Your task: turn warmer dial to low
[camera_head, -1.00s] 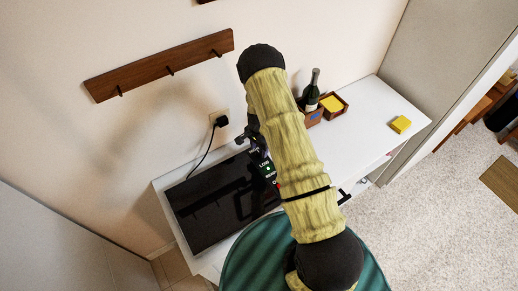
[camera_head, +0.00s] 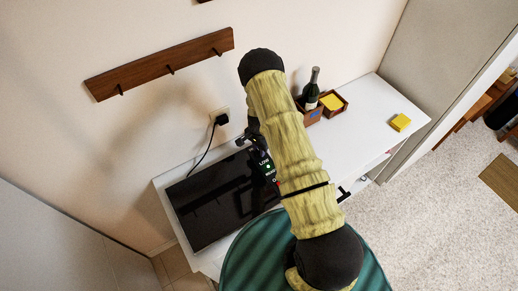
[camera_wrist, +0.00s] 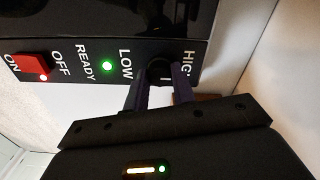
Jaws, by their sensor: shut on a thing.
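The black warmer (camera_head: 215,205) lies on the white counter, its control panel facing right in the head view. In the wrist view the panel (camera_wrist: 80,50) carries the words ON, OFF, READY, LOW and HIGH. The dark dial (camera_wrist: 160,68) sits between LOW and HIGH. My gripper (camera_wrist: 160,82) is shut on the dial, one finger on each side. The fingers hide much of the dial, so I cannot tell where its pointer stands. In the head view my arm covers part of the panel and most of the gripper.
A red switch (camera_wrist: 30,66) and a lit green READY light (camera_wrist: 106,66) are on the panel. A plug (camera_head: 221,119) with a cord is behind the warmer. A bottle (camera_head: 312,88), small boxes (camera_head: 333,104) and a yellow block (camera_head: 400,122) stand on the counter's right.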

